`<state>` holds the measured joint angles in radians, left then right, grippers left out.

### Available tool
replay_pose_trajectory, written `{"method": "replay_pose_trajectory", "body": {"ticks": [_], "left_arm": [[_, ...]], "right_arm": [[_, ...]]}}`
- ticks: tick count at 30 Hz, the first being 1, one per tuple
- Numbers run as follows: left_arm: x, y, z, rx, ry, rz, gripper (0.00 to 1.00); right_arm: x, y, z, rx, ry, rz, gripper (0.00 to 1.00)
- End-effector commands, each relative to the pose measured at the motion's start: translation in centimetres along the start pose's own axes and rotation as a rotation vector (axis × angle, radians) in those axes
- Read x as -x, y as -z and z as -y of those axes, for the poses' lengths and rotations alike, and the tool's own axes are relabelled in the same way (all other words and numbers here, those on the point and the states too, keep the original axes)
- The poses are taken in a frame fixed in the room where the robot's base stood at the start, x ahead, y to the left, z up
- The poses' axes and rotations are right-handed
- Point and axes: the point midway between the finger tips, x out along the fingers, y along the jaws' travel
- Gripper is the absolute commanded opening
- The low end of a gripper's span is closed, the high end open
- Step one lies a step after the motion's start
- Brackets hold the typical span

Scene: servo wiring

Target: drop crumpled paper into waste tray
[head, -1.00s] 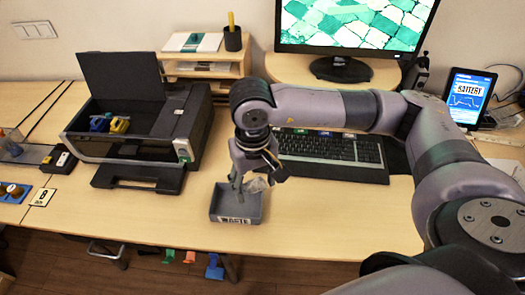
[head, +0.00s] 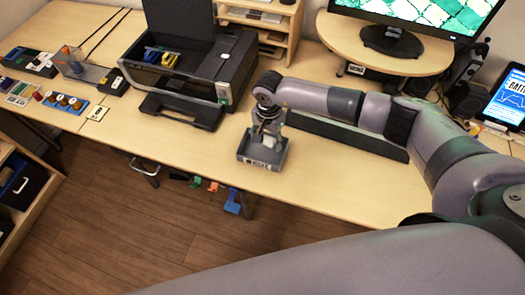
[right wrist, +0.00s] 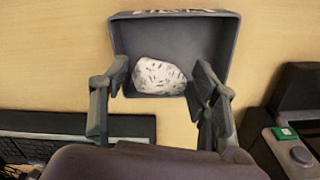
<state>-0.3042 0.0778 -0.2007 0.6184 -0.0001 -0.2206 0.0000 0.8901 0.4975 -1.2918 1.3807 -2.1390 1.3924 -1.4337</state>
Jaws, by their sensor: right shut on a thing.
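The waste tray (head: 276,163) is a small dark grey open box with a white label on its front, on the desk near the front edge. My right gripper (head: 269,134) points down over it. In the right wrist view the two fingers of my right gripper (right wrist: 159,78) are closed on the sides of the crumpled paper (right wrist: 160,76), a white ball with dark print. The paper shows against the tray's inside (right wrist: 190,35); its exact height above the tray floor is unclear. In the head view the paper (head: 268,142) is small and partly hidden. My left gripper is not in view.
A black printer (head: 195,65) with its lid up stands left of the tray. A keyboard (right wrist: 50,140) lies beside the tray, mostly behind my arm in the head view. A monitor (head: 420,15) and a tablet (head: 508,98) stand to the right.

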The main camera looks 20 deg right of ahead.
Motion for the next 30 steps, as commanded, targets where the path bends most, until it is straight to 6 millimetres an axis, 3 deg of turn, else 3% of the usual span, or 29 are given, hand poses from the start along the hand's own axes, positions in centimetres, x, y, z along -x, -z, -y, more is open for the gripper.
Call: {"method": "replay_pose_trajectory", "body": {"ticks": [1, 7, 17, 18, 27, 30], "left_arm": [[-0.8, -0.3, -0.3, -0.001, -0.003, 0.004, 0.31], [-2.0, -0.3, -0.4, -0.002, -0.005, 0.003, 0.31], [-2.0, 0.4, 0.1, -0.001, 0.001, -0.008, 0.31], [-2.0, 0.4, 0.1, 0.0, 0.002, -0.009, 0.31], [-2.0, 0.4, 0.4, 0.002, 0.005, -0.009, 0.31], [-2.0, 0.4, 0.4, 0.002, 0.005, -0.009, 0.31]], "right_arm": [[-1.1, -0.1, 0.0, 0.0, 0.0, 0.001, 0.45], [-3.1, -0.1, 0.0, 0.001, 0.001, 0.002, 0.45], [-3.3, 0.0, 0.0, 0.002, 0.001, 0.001, 0.45], [-3.3, 0.0, 0.0, 0.002, 0.001, 0.001, 0.58], [-3.3, 0.0, 0.0, 0.002, 0.001, 0.001, 0.78], [-3.3, 0.0, 0.0, 0.002, 0.001, 0.001, 0.79]]}}
